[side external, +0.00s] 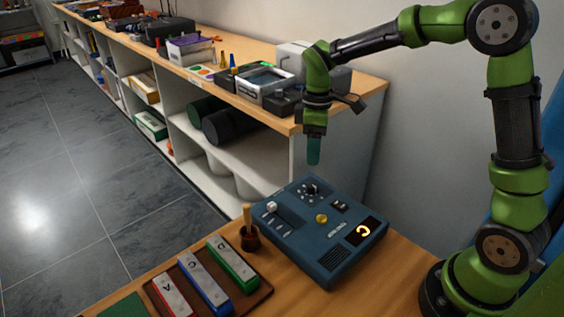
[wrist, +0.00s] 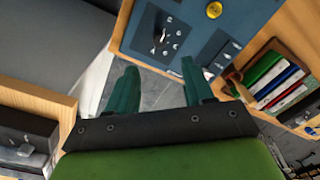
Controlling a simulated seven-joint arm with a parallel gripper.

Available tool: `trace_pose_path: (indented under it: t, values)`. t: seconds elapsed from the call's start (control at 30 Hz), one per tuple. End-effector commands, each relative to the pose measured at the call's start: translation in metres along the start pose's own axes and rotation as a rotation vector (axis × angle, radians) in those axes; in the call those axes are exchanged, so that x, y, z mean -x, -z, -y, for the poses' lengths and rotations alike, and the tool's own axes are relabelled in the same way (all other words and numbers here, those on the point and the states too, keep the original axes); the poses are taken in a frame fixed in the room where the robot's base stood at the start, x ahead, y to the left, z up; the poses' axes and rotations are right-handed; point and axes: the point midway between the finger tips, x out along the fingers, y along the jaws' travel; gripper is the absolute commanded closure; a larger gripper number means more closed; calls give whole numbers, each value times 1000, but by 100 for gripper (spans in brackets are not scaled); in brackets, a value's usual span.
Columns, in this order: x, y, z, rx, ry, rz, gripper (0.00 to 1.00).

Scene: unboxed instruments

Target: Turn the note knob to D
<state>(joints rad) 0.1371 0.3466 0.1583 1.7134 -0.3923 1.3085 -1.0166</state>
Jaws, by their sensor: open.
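A blue instrument box (side external: 335,262) lies on the wooden table. Its dark note knob (side external: 311,190), ringed by small pale marks, sits near the far edge of the panel; I cannot read where it points. The display (side external: 361,231) glows with an orange character that looks like a C. In the wrist view the knob (wrist: 165,37) shows beyond my fingers, with letters beside it. My gripper (side external: 313,152) hangs above and behind the far edge of the box, touching nothing. Its two green fingers are spread apart and empty in the wrist view (wrist: 158,88).
The box also bears a white-capped control (side external: 271,207) and a yellow button (side external: 322,218). A wooden-handled mallet (side external: 248,226) stands in a cup beside it. Lettered chime bars (side external: 204,283) lie in front left. A shelf unit with a cluttered top (side external: 372,88) stands behind.

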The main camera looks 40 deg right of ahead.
Motion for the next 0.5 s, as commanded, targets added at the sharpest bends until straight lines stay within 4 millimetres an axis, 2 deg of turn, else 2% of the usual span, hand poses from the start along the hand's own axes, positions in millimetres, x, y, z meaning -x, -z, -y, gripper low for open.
trace_pose_path:
  t: [0.1, 0.3, 0.5]
  values:
    - [-29, -1, 1, 1, 4, 5, 48]
    - [-68, -1, 1, 0, 4, 3, 48]
    - [-92, 0, 0, 0, 1, 0, 48]
